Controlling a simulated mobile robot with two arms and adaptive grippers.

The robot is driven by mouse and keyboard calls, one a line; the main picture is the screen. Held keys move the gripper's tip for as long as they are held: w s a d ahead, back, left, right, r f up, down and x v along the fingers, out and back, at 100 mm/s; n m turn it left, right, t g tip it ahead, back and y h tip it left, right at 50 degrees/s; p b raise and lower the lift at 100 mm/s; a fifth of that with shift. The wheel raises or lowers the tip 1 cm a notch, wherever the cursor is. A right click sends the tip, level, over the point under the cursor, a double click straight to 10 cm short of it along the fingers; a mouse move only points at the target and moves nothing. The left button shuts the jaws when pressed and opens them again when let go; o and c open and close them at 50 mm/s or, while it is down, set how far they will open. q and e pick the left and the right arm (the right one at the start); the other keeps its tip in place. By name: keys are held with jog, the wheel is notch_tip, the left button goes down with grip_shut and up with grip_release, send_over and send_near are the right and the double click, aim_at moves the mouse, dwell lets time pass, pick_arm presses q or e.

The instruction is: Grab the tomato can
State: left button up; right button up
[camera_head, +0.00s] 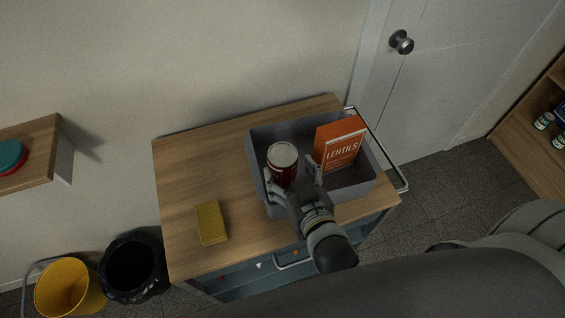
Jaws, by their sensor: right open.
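The tomato can (283,160), red with a pale lid, stands upright in a grey bin (259,139) on a wooden-topped cart. My right gripper (291,178) reaches into the bin from the front. It is open, with one finger at the can's left front and the other at its right. The lower part of the can is partly hidden by the gripper, and I cannot tell whether the fingers touch it. My left gripper is not in view.
An orange lentils box (339,144) stands in the bin right of the can. A yellow sponge-like block (211,223) lies on the cart top (190,170). A metal rail (388,158) runs along the cart's right side. Bins stand on the floor at left.

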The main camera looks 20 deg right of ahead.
aim_at(288, 166)
jog(key=shift+w, duration=0.45)
jog(key=p+x, duration=0.1)
jog(key=x, duration=0.2)
jog(key=shift+w+d+p, duration=0.15)
jog(key=shift+p, duration=0.15)
jog(key=shift+w+f, duration=0.2)
jog(key=shift+w, duration=0.15)
jog(key=shift+c, duration=0.8)
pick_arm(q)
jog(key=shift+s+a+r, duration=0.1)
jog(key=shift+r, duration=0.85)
pick_arm(e)
jog(key=shift+r, duration=0.1)
jog(key=c, duration=1)
